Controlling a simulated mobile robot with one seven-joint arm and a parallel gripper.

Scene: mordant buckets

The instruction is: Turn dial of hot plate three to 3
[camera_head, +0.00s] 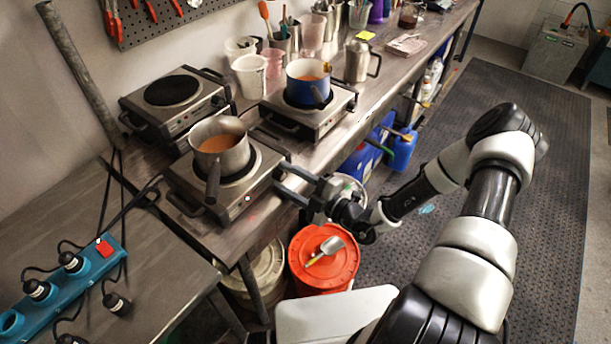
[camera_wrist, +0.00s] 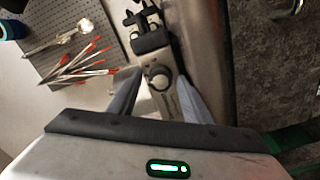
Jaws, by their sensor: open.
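A hot plate (camera_head: 182,186) bearing a steel pot (camera_head: 219,148) of orange-brown liquid stands near the bench's front edge. My gripper (camera_head: 277,181) is at its front face, fingers pointing at it. In the wrist view, a round dial (camera_wrist: 160,79) on the panel shows between the two fingers of my open gripper (camera_wrist: 160,84). Whether the fingers touch the dial, and its setting, I cannot tell. Another hot plate (camera_head: 338,118) to the right bears a blue pot (camera_head: 309,94). A third hot plate (camera_head: 206,113), behind to the left, is bare. No plate numbers are readable.
The pot's dark handle (camera_head: 212,184) sticks out toward the front. An orange-lidded bucket (camera_head: 345,270) with a scoop (camera_head: 329,247) stands on the floor below. A teal power strip (camera_head: 72,288) lies on the left table. Tubs and a metal jug (camera_head: 357,61) stand behind.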

